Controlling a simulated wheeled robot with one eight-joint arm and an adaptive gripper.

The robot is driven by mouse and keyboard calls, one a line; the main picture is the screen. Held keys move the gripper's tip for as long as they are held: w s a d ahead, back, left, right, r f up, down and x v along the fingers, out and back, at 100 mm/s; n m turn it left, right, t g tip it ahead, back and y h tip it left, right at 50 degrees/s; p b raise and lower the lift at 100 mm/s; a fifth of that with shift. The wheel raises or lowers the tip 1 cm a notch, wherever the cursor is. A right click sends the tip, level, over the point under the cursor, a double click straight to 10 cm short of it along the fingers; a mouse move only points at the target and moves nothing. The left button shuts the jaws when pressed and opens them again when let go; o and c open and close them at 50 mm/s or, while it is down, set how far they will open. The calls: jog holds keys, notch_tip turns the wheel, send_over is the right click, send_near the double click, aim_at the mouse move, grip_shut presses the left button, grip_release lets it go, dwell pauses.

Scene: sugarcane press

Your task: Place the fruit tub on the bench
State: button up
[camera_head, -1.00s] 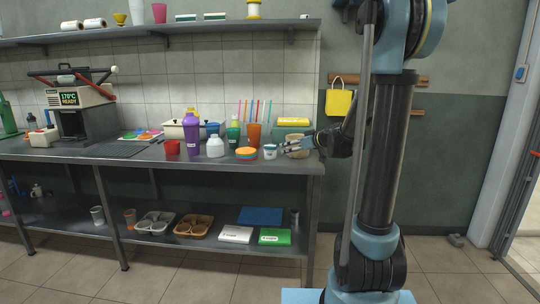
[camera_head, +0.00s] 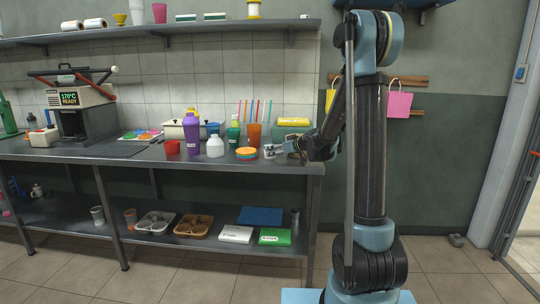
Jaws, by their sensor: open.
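The small white tub (camera_head: 268,152) with a blue band, the likeliest fruit tub, stands on the steel bench (camera_head: 222,167) near its right end. Its lettering is too small to read. My gripper (camera_head: 275,150) is open and low over the bench top, coming in from the right, with its fingers at the tub's right side. The fingers partly cover the tub. I cannot tell whether they touch it or reach around it.
A stack of coloured lids (camera_head: 246,152), a white bottle (camera_head: 215,146) and a purple bottle (camera_head: 192,133) stand left of the tub. The bench's right edge is close to my gripper.

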jog(key=shift+x, duration=3.1)
jog(key=c, duration=1.4)
jog(key=shift+r, duration=0.1)
